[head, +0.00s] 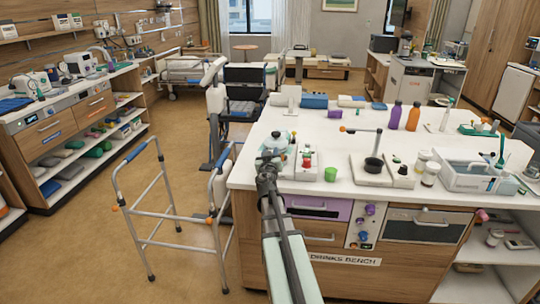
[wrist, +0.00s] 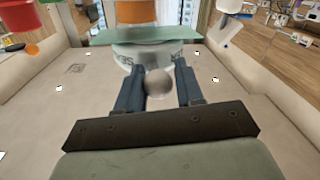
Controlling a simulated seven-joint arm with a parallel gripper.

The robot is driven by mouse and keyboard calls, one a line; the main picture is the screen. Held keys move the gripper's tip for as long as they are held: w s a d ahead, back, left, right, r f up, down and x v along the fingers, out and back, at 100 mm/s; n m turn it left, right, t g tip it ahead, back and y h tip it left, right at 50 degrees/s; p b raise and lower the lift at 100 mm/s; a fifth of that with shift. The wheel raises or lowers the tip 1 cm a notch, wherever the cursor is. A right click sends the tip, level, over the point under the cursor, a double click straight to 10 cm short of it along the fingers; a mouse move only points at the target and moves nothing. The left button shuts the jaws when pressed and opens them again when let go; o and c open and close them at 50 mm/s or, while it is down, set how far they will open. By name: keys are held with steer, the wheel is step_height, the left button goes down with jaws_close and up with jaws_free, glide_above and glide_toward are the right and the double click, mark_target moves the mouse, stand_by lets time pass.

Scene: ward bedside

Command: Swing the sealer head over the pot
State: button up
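My gripper (head: 272,156) is at the left part of the bench top, over a white domed thing (head: 281,139). In the wrist view its two dark fingers (wrist: 159,88) lie along both sides of a round grey knob (wrist: 158,83), with no clear gap. Below the knob is a white round body with partly hidden lettering (wrist: 128,54). A small dark pot (head: 373,165) stands on a pale base to the right. A post (head: 378,142) rises beside it, with a thin arm reaching left to an orange end (head: 342,129). I cannot tell for sure which part is the sealer head.
A grey-blue tray (head: 470,182) is at the right. Purple (head: 394,115) and orange (head: 413,117) bottles stand behind. A walking frame (head: 160,216) is left of the bench.

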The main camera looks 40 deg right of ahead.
steer(key=shift+o, duration=1.4)
steer(key=shift+a, duration=0.1)
steer(key=v, duration=0.7)
steer(key=shift+s, duration=0.2)
steer(key=shift+a, duration=0.1)
